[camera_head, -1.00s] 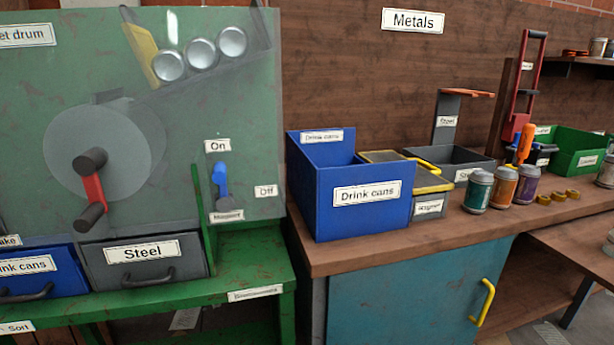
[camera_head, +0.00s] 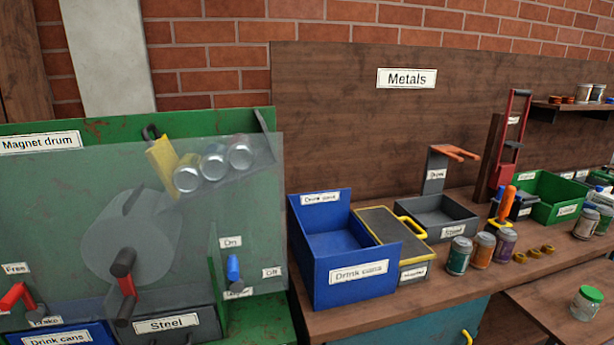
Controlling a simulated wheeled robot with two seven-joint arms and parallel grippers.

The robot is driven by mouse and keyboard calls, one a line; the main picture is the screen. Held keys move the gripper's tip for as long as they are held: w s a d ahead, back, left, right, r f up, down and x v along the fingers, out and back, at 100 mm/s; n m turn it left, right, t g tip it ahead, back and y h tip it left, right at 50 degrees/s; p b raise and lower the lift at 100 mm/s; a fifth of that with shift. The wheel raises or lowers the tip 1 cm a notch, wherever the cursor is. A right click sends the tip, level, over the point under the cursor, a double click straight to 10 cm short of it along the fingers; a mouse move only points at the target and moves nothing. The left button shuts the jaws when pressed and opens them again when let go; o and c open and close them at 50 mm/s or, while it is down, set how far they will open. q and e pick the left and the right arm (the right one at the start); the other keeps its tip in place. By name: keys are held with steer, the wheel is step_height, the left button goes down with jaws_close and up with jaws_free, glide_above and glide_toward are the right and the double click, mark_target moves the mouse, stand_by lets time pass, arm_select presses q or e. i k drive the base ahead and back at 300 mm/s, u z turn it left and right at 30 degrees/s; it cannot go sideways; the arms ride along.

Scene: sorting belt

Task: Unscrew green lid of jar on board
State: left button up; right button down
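A clear glass jar with a green lid (camera_head: 590,293) stands upright at the far right, on a lower wooden surface (camera_head: 545,300) in front of the metals bench. The lid is on the jar. Whether that surface is the task's board I cannot tell. Neither of my grippers is in view.
A blue drink cans bin (camera_head: 352,285), a grey steel bin (camera_head: 446,215) and a green bin (camera_head: 548,196) stand there too. The magnet drum machine (camera_head: 140,240) fills the left.

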mark_target(583, 310)
steer(key=z, duration=1.75)
steer(key=k, duration=0.65)
steer(key=z, duration=0.65)
steer(key=i, duration=1.55)
steer(key=u, duration=0.7)
steer(key=i, duration=0.5)
steer(key=u, duration=0.4)
